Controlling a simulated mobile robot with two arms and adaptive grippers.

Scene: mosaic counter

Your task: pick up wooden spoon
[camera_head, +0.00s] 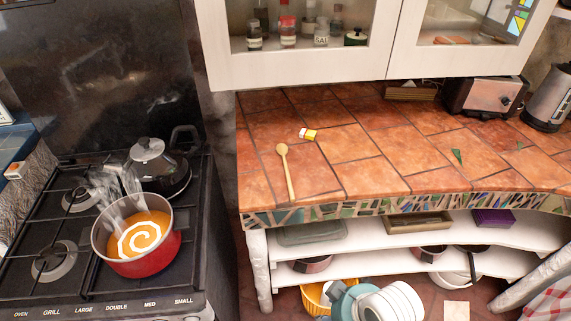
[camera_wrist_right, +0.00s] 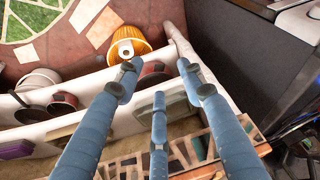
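The wooden spoon (camera_head: 286,172) lies flat on the tiled counter (camera_head: 350,175) in the head view, near the counter's left end, with its round bowl at the back and its handle toward the front edge. Nothing touches it. My right gripper (camera_wrist_right: 159,68) shows its blue fingers spread and empty in the right wrist view, over the shelves and front edge of the counter. My left gripper is not in view.
A red pot (camera_head: 145,262) of orange soup and a dark kettle (camera_head: 160,168) stand on the stove at left. A white cabinet (camera_head: 300,70) hangs above. A toaster (camera_head: 484,95) stands back right. The counter's middle is mostly clear.

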